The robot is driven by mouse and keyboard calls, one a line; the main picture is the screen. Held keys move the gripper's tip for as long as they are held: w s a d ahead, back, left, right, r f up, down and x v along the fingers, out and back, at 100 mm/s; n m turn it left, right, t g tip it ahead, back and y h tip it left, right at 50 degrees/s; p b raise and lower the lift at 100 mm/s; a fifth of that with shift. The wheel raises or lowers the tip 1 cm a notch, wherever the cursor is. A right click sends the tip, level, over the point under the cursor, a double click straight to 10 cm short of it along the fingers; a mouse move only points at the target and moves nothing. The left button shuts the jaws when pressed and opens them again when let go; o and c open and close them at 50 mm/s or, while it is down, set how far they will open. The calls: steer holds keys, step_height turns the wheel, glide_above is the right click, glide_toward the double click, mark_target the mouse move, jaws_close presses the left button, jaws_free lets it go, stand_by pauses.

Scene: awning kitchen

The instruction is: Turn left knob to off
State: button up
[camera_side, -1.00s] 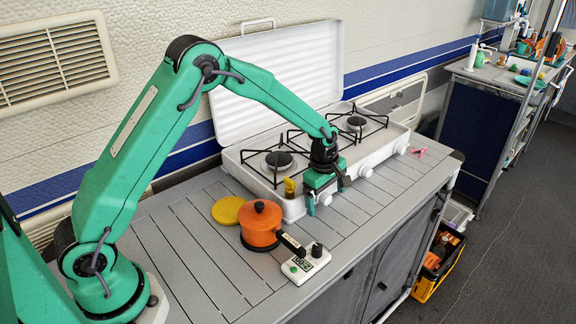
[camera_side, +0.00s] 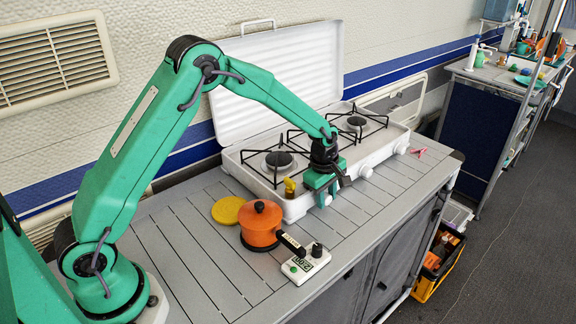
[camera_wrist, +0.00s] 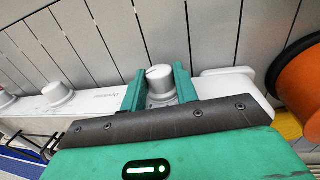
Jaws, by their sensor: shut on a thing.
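The white stove (camera_side: 296,205) stands on the slatted counter with its lid raised. The left knob (camera_wrist: 160,82) shows in the wrist view between the two green fingers of my gripper (camera_wrist: 160,88). The fingers are shut on its sides. A small mark shows on the knob's face, but I cannot tell which setting it points to. In the side view, my gripper (camera_side: 327,193) is at the left part of the stove's front and hides this knob. Two other knobs, the middle one (camera_side: 365,171) and the right one (camera_side: 401,147), are farther right.
An orange pot (camera_side: 261,226) with a black handle stands left of my gripper. A yellow disc (camera_side: 228,210) lies behind it. A white timer (camera_side: 306,264) is in front, and a pink object (camera_side: 418,152) lies at the right. Counter slats before the knobs are clear.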

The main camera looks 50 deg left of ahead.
steer(key=shift+w+g, duration=0.25)
steer(key=shift+g, duration=1.45)
steer(key=o, duration=1.8)
steer(key=shift+r, duration=0.1)
steer(key=shift+w+r, duration=0.2)
steer(key=shift+r, duration=1.5)
steer(key=shift+w+r, duration=0.15)
steer(key=shift+r, duration=1.5)
